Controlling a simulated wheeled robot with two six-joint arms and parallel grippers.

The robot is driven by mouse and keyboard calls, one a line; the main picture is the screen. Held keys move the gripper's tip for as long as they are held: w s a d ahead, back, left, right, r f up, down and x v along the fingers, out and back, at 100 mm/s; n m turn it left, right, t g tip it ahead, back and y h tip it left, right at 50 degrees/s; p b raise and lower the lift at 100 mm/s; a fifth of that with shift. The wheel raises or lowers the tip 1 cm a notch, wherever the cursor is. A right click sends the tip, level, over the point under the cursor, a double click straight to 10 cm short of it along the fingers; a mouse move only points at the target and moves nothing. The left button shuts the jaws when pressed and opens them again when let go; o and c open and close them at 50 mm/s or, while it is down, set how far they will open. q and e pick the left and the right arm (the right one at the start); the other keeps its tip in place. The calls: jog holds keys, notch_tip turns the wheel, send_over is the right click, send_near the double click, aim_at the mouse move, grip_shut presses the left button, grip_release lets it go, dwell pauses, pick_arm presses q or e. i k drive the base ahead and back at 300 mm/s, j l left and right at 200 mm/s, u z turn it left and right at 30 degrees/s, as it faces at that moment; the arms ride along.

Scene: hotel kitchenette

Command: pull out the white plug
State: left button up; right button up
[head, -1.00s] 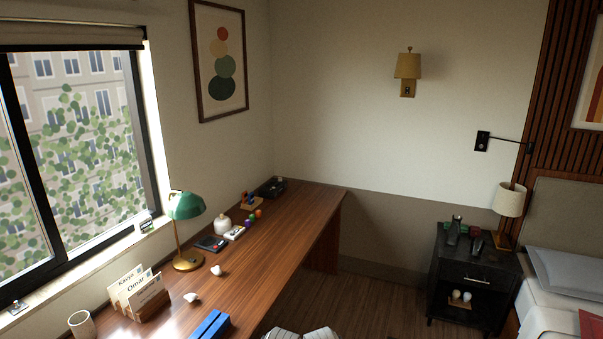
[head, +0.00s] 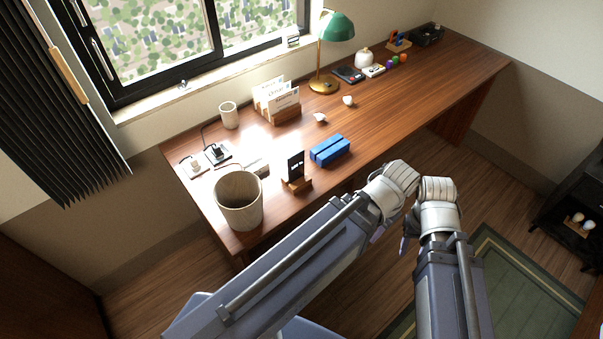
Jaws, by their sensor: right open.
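The white plug (head: 195,164) appears to sit in a socket plate at the left end of the wooden desk (head: 420,98). It is small in the head view. A dark plug (head: 217,152) stands just right of it in a black plate, with a cord. My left gripper (head: 378,233) is by the desk's front edge, right of the blue block and far from the plug; its jaws are mostly hidden. My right gripper (head: 404,243) is beside it, off the front edge, open and apart from the plug.
A round bin-like cup (head: 239,200) and a phone on a stand (head: 295,171) stand near the plugs. The desk's middle right is clear.

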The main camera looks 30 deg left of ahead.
aim_at(194, 164)
jog(key=u, duration=1.9)
jog(key=j+z, duration=0.2)
jog(key=z, duration=0.25)
jog(key=i+j+z, duration=0.1)
jog(key=j+z, duration=0.15)
jog(key=z, duration=0.15)
jog(key=i, duration=0.5)
